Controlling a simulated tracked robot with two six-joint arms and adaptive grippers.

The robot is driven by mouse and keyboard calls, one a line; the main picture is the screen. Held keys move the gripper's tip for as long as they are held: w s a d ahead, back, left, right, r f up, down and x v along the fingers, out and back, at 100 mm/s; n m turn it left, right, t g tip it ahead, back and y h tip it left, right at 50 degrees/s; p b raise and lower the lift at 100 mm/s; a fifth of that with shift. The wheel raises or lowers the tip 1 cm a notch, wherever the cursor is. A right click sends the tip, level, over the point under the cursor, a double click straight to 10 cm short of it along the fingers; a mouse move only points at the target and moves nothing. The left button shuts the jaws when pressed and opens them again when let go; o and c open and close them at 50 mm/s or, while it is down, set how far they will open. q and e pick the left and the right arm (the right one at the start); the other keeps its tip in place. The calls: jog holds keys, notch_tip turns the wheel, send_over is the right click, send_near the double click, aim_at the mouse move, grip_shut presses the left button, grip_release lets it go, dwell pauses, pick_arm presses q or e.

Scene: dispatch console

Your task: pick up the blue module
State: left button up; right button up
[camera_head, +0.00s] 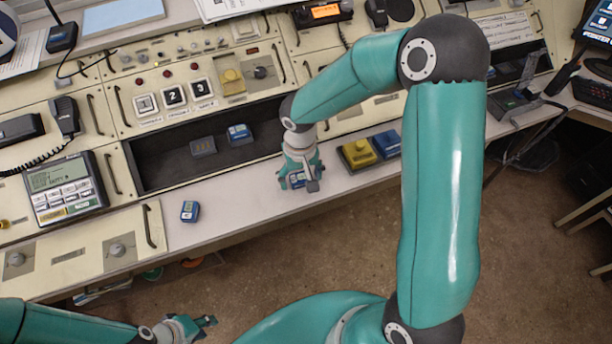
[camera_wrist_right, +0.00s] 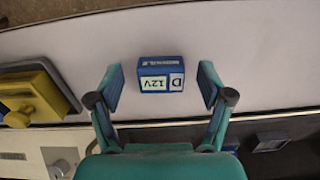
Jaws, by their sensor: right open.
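A blue module (camera_wrist_right: 154,74) with a white label reading D and 12V lies on the pale ledge in the right wrist view. My right gripper (camera_wrist_right: 161,85) is open, with one finger on each side of the module and a visible gap on both sides. In the head view the right gripper (camera_head: 299,181) is low over the ledge and mostly covers this module. Another blue module (camera_head: 190,211) lies on the ledge further left. A third blue module (camera_head: 239,134) sits in the dark recess. My left gripper (camera_head: 204,327) is at the bottom, away from the modules; its fingers are unclear.
A yellow block on a dark base (camera_head: 358,153) and a blue block (camera_head: 387,144) stand on the ledge right of my right gripper. A grey block (camera_head: 203,146) is in the recess (camera_head: 160,175). A keypad unit (camera_head: 64,188) stands at left. The ledge between the modules is clear.

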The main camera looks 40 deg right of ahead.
aim_at(301, 179)
jog(key=c, duration=1.3)
jog(key=shift+r, duration=0.2)
notch_tip(301, 179, up, 20)
jog(key=shift+f+p, duration=0.15)
jog(key=shift+p, duration=0.2)
